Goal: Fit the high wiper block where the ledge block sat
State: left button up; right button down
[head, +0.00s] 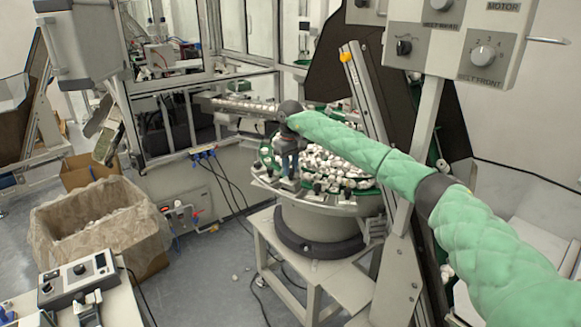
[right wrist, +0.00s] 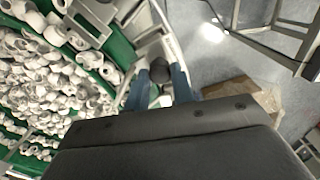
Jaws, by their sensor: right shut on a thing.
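My right gripper (head: 289,165) reaches down at the left front rim of the round feeder bowl (head: 335,206). Its two blue fingers also show in the right wrist view (right wrist: 161,92). They are shut on a small part with a dark, rounded top (right wrist: 160,73), at the pale bowl rim. The fingers hide most of this part, so I cannot tell whether it is the high wiper block or the ledge block, or whether it touches the rim. My left gripper is not in view.
White caps (head: 345,165) fill the green-lined bowl. A track (head: 238,106) with caps leads off behind the gripper. A slanted metal post (head: 365,95) stands behind my right arm. A lined carton (head: 95,220) and a control box (head: 78,278) are at the left. Floor between is mostly open.

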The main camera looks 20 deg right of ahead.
jog(key=shift+f+b, duration=0.85)
jog(key=shift+f, duration=0.35)
jog(key=shift+s+d+f+b, duration=0.1)
jog(key=shift+s+f+b, duration=0.05)
jog(key=shift+f+b, duration=0.5)
